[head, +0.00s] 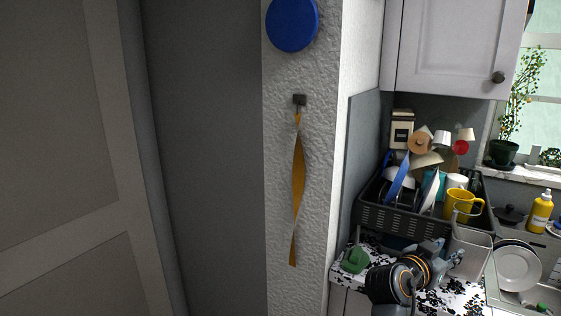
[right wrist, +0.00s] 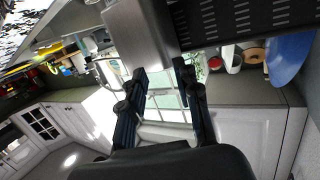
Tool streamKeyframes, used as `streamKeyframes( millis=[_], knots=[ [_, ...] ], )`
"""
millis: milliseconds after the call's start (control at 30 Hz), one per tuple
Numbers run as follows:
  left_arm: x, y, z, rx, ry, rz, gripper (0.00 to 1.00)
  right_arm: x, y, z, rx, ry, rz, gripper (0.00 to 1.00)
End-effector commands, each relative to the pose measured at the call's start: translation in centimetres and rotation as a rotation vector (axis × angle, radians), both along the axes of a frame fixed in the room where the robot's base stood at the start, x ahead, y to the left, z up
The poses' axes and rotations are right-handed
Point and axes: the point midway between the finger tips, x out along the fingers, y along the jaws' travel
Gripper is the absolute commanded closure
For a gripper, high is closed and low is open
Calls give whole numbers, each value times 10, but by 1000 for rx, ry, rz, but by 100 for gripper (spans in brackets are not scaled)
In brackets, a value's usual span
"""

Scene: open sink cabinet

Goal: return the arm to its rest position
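My right arm (head: 390,284), dark with orange rings, reaches in from the bottom over the speckled counter. Its gripper (head: 452,259) is above the counter, in front of the dish rack and close to a grey, box-like container (head: 470,252). In the right wrist view, the two dark fingers of the gripper (right wrist: 160,72) stand apart, with the window showing between them. The grey container (right wrist: 138,32) lies just past the fingertips; I cannot tell whether they touch it. My left gripper is not in view.
A black dish rack (head: 395,222) full of dishes stands behind my right gripper. A green object (head: 355,260) lies left of the arm. White plates (head: 517,267) and a yellow bottle (head: 540,212) are at right. A textured wall (head: 325,200) borders the counter's left side.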

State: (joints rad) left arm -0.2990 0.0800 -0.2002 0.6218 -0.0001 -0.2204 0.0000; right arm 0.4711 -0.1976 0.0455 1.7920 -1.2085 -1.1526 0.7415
Motion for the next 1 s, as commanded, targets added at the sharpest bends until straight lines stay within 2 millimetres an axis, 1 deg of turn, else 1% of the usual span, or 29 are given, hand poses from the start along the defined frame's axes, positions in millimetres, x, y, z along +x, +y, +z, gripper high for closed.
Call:
streamKeyframes(
  millis=[33,167,267,367,400,467,500,567,600,700,800,900,1000],
  knots=[
    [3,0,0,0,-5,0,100,-6,-1,-13,9,27,10,68],
    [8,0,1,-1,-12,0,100,-22,0,-49,41,112,50,68],
    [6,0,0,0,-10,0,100,-39,4,-81,72,192,95,68],
    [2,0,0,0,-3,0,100,-62,11,-118,108,294,159,68],
    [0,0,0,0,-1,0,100,-74,15,-135,124,344,194,68],
    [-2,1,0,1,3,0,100,-98,24,-163,153,431,257,68],
    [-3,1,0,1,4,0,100,-116,32,-182,174,498,311,68],
    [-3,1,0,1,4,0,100,-146,46,-208,204,596,398,68],
    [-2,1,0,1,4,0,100,-164,57,-221,225,656,455,68],
    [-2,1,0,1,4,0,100,-205,79,-246,266,777,584,68],
    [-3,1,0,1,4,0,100,-239,99,-260,299,869,691,68],
    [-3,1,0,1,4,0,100,-269,115,-269,328,942,787,68],
    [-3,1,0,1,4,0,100,-297,130,-274,352,1005,873,68]
  ],
)
